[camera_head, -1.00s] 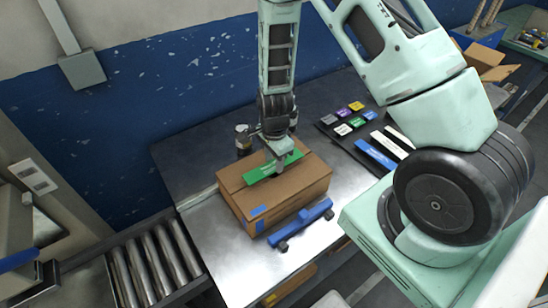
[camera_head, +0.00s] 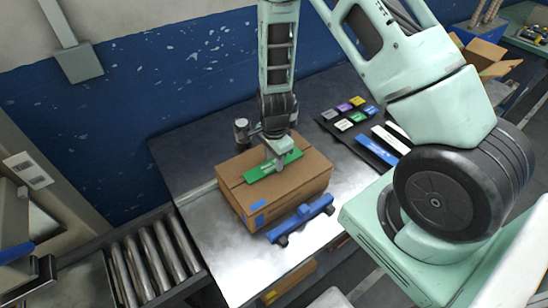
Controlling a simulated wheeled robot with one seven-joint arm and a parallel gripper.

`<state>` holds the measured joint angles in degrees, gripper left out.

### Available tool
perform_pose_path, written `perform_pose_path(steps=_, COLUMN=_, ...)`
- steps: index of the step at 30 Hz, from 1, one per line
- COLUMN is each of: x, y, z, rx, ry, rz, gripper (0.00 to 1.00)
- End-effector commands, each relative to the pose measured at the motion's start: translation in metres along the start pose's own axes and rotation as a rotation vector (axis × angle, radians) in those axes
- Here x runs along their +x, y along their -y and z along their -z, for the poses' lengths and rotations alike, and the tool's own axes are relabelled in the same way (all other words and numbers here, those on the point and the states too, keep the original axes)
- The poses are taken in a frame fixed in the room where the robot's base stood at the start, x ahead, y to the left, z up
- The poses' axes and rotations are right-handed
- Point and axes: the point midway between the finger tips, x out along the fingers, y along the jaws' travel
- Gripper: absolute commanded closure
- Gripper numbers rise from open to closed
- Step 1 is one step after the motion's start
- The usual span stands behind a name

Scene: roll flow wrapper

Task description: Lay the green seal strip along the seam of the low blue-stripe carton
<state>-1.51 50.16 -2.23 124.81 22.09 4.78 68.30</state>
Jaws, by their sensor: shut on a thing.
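The low brown carton (camera_head: 290,193) with a blue stripe mark (camera_head: 258,206) on its near side sits on the metal table. The green seal strip (camera_head: 262,171) lies along the carton's top, roughly lengthwise with the seam (camera_head: 236,186). My gripper (camera_head: 277,166) points down over the strip and is shut on it near its middle. The strip appears at or very close to the carton top; I cannot tell whether it touches. The fingertips are small, and part of the seam is hidden under the strip.
A blue tool (camera_head: 301,219) lies against the carton's front. A jar (camera_head: 241,131) stands behind it. A roller conveyor (camera_head: 155,262) runs at the lower left.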

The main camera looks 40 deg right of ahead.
Motion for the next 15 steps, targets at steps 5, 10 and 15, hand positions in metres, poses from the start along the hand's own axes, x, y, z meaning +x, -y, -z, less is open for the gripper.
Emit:
perform_pose_path(steps=5, x=0.0031, y=0.0, z=0.0, rx=0.0, ry=0.0, rz=0.0, gripper=0.82)
perform_pose_path(steps=10, x=0.0046, y=0.0, z=0.0, rx=0.0, ry=0.0, rz=0.0, gripper=0.82)
perform_pose_path(steps=15, x=0.0044, y=0.0, z=0.0, rx=0.0, ry=0.0, rz=0.0, gripper=0.82)
